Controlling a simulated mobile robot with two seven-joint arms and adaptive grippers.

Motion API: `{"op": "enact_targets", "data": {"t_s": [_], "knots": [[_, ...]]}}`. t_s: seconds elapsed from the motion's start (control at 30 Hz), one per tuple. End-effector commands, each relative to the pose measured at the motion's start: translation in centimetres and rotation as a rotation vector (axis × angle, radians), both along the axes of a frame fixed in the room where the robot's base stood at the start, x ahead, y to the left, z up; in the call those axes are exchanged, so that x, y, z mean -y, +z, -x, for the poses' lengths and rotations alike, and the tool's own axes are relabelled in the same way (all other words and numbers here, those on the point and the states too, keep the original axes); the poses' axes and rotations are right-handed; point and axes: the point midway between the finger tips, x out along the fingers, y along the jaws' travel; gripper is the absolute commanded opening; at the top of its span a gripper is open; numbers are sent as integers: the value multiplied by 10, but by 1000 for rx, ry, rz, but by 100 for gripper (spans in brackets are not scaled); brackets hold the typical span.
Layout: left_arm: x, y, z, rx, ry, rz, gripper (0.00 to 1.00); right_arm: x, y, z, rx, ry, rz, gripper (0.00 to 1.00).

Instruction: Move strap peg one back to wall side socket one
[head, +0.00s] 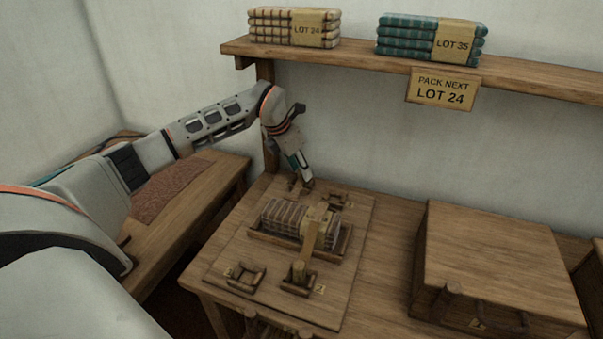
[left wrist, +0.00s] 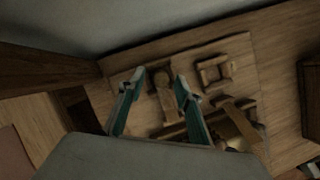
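My left gripper (head: 306,174) points down over the far edge of the wooden board (head: 222,262). In the left wrist view its teal fingers (left wrist: 158,82) are apart, with a round-topped wooden peg (left wrist: 161,76) in a wooden holder showing between them. I see no finger touching it; the height gap is unclear. An empty-looking square socket (left wrist: 214,72) is beside it and also shows in the head view (head: 334,201). Another square socket (head: 246,275) is at the near left. A tan strap (head: 309,236) crosses a striped cloth bundle (head: 281,219) to a near peg (head: 299,271). My right gripper is out of view.
A wooden chest (head: 500,255) stands on the table to the right. A shelf (head: 380,62) with folded cloth stacks and a LOT 24 sign (head: 442,89) hangs above. Its post (head: 269,150) is close beside my left gripper. A lower bench (head: 210,190) is left.

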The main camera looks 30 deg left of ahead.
Motion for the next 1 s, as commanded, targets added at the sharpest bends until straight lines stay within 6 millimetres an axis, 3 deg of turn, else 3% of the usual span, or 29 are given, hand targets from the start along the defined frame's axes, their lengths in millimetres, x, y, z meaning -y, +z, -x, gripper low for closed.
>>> {"op": "enact_targets", "data": {"t_s": [0.1,0.33,0.63,1.0], "knots": [[-3,23,7,4,0,-1,34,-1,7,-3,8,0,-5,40],[-5,44,17,2,-1,0,34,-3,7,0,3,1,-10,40],[-5,46,19,0,-1,1,34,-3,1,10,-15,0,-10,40],[-5,46,18,0,-1,1,34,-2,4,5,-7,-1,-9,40]]}}
